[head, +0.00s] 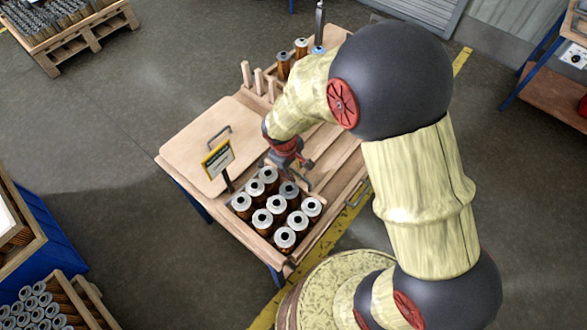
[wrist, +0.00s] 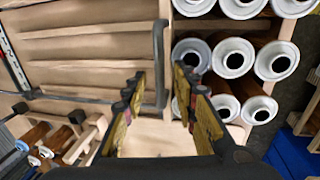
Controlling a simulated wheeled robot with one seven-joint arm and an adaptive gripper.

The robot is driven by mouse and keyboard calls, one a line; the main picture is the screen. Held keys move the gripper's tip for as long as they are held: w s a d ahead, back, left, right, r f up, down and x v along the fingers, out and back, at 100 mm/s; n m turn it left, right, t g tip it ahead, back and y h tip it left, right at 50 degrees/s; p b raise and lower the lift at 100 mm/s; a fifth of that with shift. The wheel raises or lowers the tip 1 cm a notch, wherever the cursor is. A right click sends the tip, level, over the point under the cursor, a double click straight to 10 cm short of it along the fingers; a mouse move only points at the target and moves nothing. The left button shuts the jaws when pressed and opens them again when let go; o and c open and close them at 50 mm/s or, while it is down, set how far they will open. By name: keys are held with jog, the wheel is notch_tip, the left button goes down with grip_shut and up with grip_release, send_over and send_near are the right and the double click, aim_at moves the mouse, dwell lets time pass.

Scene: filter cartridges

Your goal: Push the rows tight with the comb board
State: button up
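Brown filter cartridges with white ring tops (head: 277,202) stand in rows in a wooden tray at the table's front. Their tops fill the upper right of the wrist view (wrist: 233,57). My gripper (head: 290,160) is just behind the rows, pointing down. A dark bar handle (wrist: 160,65) lies beside the cartridges, ahead of the fingers, next to slatted wood (wrist: 85,47). I cannot tell whether this is the comb board.
A yellow-black sign (head: 217,159) stands left of the cartridges. A flat wooden panel (head: 195,150) with a handle covers the table's left. Upright wooden pegs (head: 258,80) and a few cartridges (head: 283,65) stand at the back. A blue crate (head: 50,235) is at left.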

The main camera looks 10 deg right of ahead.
notch_tip(320, 180, up, 11)
jog(key=s+a, duration=0.1)
jog(key=shift+s+a+r, duration=0.15)
jog(key=shift+s+a, duration=0.05)
jog(key=shift+a, duration=0.2)
dwell(0.3)
jog(key=s+d+r+m+t+y+b, duration=0.1)
jog(key=s+d+r+m+t+b, duration=0.1)
jog(key=s+r, duration=0.5)
jog(key=s+d+r+m+t+b, duration=0.2)
jog(key=s+d+r+m+b, duration=0.1)
jog(key=s+d+r+m, duration=0.2)
jog(key=s+d+r, duration=0.2)
jog(key=s, duration=0.2)
jog(key=shift+s+d+r+m+y, duration=0.15)
jog(key=shift+d+r+m+y, duration=0.15)
jog(key=shift+y, duration=0.1)
jog(key=shift+c, duration=0.4)
